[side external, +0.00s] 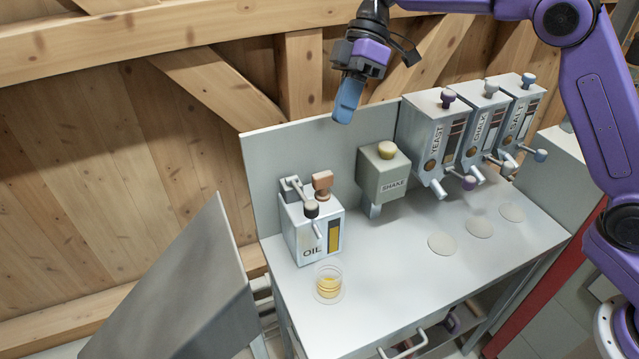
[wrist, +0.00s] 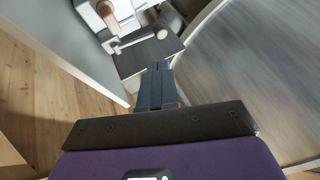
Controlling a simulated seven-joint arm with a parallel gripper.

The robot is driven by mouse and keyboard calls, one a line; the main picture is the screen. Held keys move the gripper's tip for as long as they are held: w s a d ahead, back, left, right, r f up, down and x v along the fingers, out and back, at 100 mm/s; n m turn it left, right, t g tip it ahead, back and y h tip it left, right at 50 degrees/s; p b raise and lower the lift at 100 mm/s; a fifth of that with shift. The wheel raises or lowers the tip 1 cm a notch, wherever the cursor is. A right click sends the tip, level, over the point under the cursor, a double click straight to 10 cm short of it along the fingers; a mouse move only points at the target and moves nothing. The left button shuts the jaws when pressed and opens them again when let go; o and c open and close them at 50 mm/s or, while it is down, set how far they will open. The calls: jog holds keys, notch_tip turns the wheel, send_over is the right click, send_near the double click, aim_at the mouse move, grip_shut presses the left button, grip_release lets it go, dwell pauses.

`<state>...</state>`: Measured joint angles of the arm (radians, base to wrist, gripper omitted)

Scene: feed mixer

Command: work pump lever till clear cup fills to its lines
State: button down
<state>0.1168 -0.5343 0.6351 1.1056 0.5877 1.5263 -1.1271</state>
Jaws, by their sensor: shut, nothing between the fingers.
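The grey box marked OIL (side external: 306,247) stands at the left end of the bench, with a yellow sight strip on its front. The pump lever (side external: 322,180) on its top has an orange-brown grip. The clear cup (side external: 328,284) stands upright in front of the box, with yellow oil in it; its lines are too small to read against the oil level. My gripper (side external: 347,100) is shut and empty, high above the bench and apart from the lever. Its fingers also show in the wrist view (wrist: 155,88), where a brown grip (wrist: 108,16) shows at the top.
A SHAKE box (side external: 384,178) with a cream knob stands right of the oil box. Dispensers marked YEAST (side external: 437,130) and others stand further right, above round pads (side external: 442,243). A grey panel (side external: 185,300) slants at the left. The bench front is mostly clear.

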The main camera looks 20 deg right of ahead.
send_near(302, 194)
jog(key=s+a+f, duration=0.2)
jog(key=s+f, duration=0.3)
jog(key=s, duration=0.1)
jog(key=shift+a+r, duration=0.2)
jog(key=shift+s, duration=0.15)
dwell(0.4)
jog(key=shift+s+f+n+t, duration=0.2)
jog(key=shift+f+t, duration=0.4)
jog(key=shift+f, duration=0.3)
jog(key=shift+s+f+n+t, duration=0.15)
jog(key=shift+s+f+t, duration=0.1)
jog(key=shift+f+t, duration=0.55)
jog(key=shift+s+f+n+t, duration=0.2)
jog(key=shift+f+t, duration=0.2)
jog(key=shift+f, duration=0.65)
jog(key=shift+s+f, duration=0.1)
jog(key=shift+f, duration=0.05)
